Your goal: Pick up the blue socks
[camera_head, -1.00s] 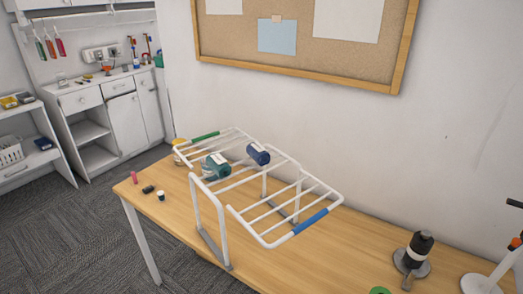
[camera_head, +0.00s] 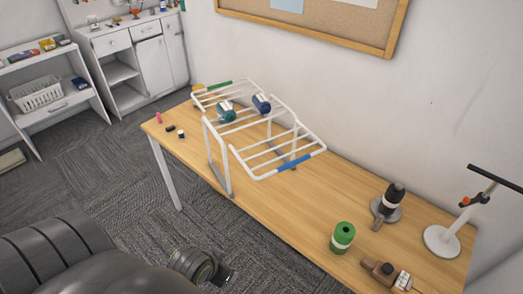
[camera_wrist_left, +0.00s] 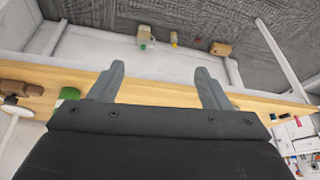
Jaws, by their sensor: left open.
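A white drying rack (camera_head: 216,150) stands on the wooden table. A dark blue rolled bundle (camera_head: 261,103), which looks like the blue socks, rests on top of its bars. A teal bundle (camera_head: 226,112) lies just left of it on the rack. My left arm enters at the lower left, and its gripper (camera_head: 228,277) is low in front of the table, well short of the rack. In the left wrist view its two fingers (camera_wrist_left: 160,88) are spread with nothing between them. My right gripper is not seen.
The wooden table (camera_head: 290,215) has a green spool (camera_head: 342,237), a dark bottle on a stand (camera_head: 388,203), a brown tool (camera_head: 385,272) and a white-based stand (camera_head: 441,241) on the right. Small items lie at its left end. Open carpet (camera_head: 110,190) lies in front.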

